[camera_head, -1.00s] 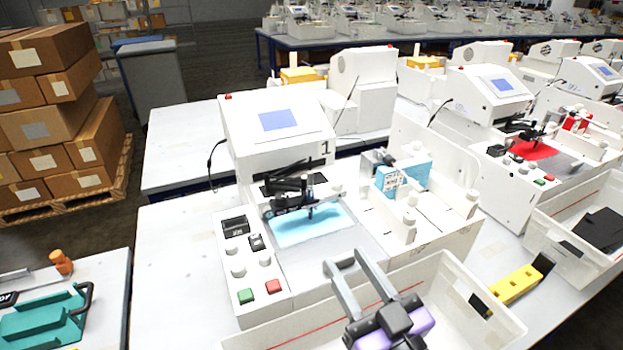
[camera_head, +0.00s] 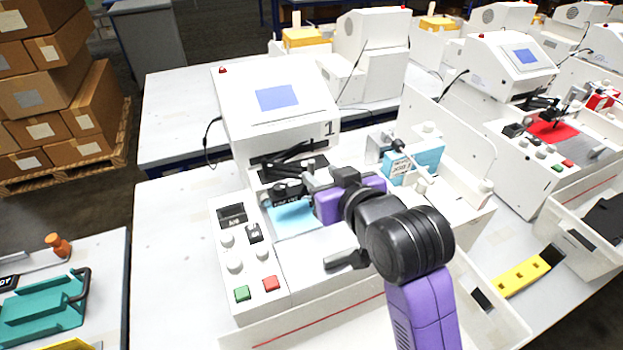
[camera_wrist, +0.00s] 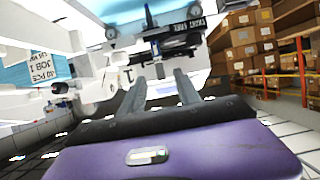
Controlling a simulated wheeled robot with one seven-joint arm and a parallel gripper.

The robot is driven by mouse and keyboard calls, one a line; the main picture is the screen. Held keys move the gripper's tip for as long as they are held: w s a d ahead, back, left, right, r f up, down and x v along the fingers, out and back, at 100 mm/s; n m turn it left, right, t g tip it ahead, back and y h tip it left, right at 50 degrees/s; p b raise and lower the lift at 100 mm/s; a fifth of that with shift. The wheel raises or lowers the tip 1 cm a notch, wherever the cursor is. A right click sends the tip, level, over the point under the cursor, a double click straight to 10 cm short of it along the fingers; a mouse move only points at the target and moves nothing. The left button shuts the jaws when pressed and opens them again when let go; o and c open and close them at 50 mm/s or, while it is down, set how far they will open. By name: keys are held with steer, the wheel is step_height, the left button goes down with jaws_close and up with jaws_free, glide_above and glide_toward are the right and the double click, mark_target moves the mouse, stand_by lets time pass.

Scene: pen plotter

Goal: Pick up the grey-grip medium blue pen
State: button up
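My gripper (camera_wrist: 160,82) is open and empty; its two grey fingers stand apart in the wrist view. It has come up to the black pen carriage (camera_wrist: 172,42) of plotter 1 (camera_head: 275,105), and the carriage lies just beyond the fingertips. In the head view the carriage (camera_head: 288,190) sits over a light-blue sheet (camera_head: 294,218), just left of my purple gripper body, which hides the fingers. A slim upright piece stands in the carriage; I cannot tell its grip colour or surely call it the grey-grip medium blue pen.
A blue-and-white job box (camera_head: 420,166) stands close on the right, with white holders around it. Buttons and knobs line the plotter's left side, including a green button (camera_head: 242,293) and a red button (camera_head: 270,283). A white bin (camera_head: 300,325) is in front.

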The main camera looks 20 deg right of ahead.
mark_target(313, 171)
steer(key=p+x, duration=0.1)
steer(key=x, duration=0.5)
steer(key=shift+w+f, duration=0.15)
steer(key=shift+f, duration=0.1)
steer(key=shift+c, duration=0.2)
jaws_close()
